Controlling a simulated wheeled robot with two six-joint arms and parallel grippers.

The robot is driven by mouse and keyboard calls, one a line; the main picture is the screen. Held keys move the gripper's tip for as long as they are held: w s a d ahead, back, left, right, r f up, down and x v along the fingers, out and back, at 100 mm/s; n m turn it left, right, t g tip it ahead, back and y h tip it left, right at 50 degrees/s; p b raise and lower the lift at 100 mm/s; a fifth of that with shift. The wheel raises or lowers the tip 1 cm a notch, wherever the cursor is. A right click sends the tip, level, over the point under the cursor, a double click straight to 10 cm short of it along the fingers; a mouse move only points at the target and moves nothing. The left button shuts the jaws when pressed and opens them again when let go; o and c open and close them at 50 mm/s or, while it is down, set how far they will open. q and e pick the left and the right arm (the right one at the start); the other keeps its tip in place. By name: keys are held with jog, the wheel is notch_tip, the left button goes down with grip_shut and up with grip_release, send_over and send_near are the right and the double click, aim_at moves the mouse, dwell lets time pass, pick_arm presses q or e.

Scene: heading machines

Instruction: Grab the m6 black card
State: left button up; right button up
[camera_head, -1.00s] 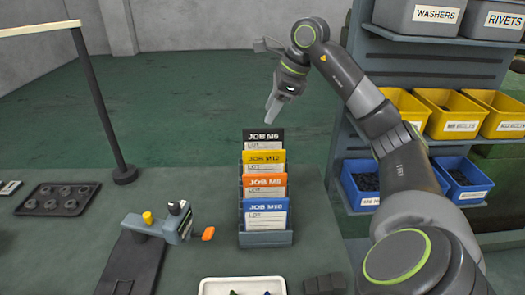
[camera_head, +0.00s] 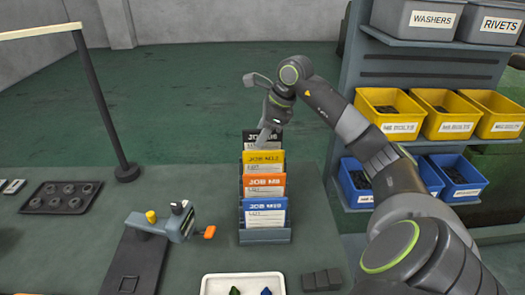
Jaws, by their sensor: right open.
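The black JOB M6 card (camera_head: 250,136) stands at the back of a grey card rack (camera_head: 265,237). In front of it stand the yellow JOB M12 card (camera_head: 264,157), an orange card (camera_head: 264,181) and a blue card (camera_head: 264,205). My right gripper (camera_head: 264,136) is open at the top of the black card, and its finger covers part of the card's label. Whether it touches the card I cannot tell. My left gripper is not in view.
A grey clamp-like tool (camera_head: 170,224) with an orange tip stands left of the rack. A white tray (camera_head: 205,288) with small parts lies in front. A dark tray of rings (camera_head: 60,197) is far left. Shelves with yellow bins (camera_head: 388,128) and blue bins (camera_head: 362,197) stand right.

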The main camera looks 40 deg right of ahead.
jog(key=shift+f+b, duration=0.25)
jog(key=shift+b, duration=0.15)
dwell(0.5)
jog(key=c, duration=0.9)
jog(key=shift+r, duration=0.1)
